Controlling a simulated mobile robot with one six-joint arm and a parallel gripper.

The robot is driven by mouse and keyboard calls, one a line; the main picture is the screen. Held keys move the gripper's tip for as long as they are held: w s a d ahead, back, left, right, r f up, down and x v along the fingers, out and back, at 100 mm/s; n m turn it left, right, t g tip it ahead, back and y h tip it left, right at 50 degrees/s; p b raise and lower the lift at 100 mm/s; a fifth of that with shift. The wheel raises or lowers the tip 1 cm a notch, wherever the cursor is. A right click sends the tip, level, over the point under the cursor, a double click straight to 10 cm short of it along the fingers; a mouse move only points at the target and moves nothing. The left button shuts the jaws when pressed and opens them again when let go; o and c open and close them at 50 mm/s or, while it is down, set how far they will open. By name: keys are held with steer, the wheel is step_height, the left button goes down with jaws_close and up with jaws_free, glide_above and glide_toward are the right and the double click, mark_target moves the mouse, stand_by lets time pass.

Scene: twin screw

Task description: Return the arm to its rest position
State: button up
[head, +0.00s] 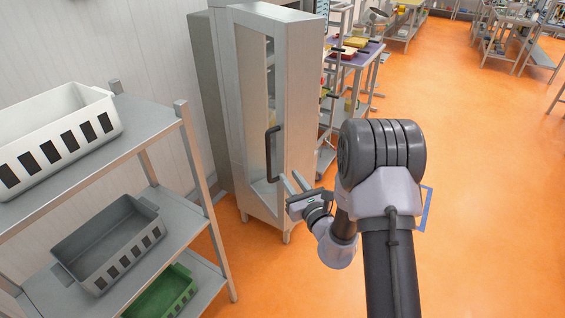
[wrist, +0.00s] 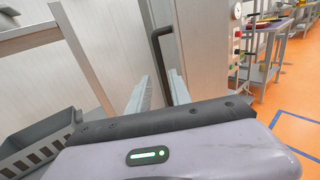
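My gripper (head: 292,184) is in front of the tall metal cabinet (head: 303,110). Its two fingers are apart with nothing between them. The wrist view shows both fingers (wrist: 159,92) pointing toward the cabinet's dark door handle (wrist: 156,55). The handle (head: 270,153) looks clear of the fingers in the head view. The cabinet door with its glass pane (head: 254,85) looks shut. My arm reaches forward and bends down to the left, over the orange floor.
A metal shelf rack (head: 195,170) on the left holds a white crate (head: 60,140), a grey crate (head: 110,245) and a green crate (head: 165,292). A table (head: 362,62) with coloured trays stands behind the cabinet. Orange floor (head: 480,170) on the right is open.

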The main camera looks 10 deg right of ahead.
steer(key=shift+a, duration=0.1)
steer(key=s+a+r+n+g+y+b, duration=0.2)
steer(key=s+a+r+n+g+y, duration=0.3)
steer(key=a+r+n+y, duration=0.6)
steer(key=s+a+r+n+g+h+b, duration=0.1)
steer(key=s+a+n+g, duration=0.35)
steer(key=s, duration=0.35)
steer(key=s+a+r+n+g, duration=0.1)
steer(key=s+a+n+g, duration=0.35)
steer(key=s, duration=0.45)
steer(key=s+d+f+n+h+b, duration=0.1)
steer(key=s+d+f+n+h, duration=0.15)
steer(key=s, duration=0.35)
steer(key=s+d+f+n+h+b, duration=0.1)
steer(key=s+d+f+n+h, duration=0.15)
steer(key=s+h, duration=0.2)
steer(key=s+d+n+t+h, duration=0.2)
steer(key=d+n+h, duration=0.2)
steer(key=d, duration=0.6)
steer(key=shift+s+r+h+b, duration=0.3)
steer(key=shift+r+h+b, duration=0.05)
steer(key=shift+r+h, duration=0.15)
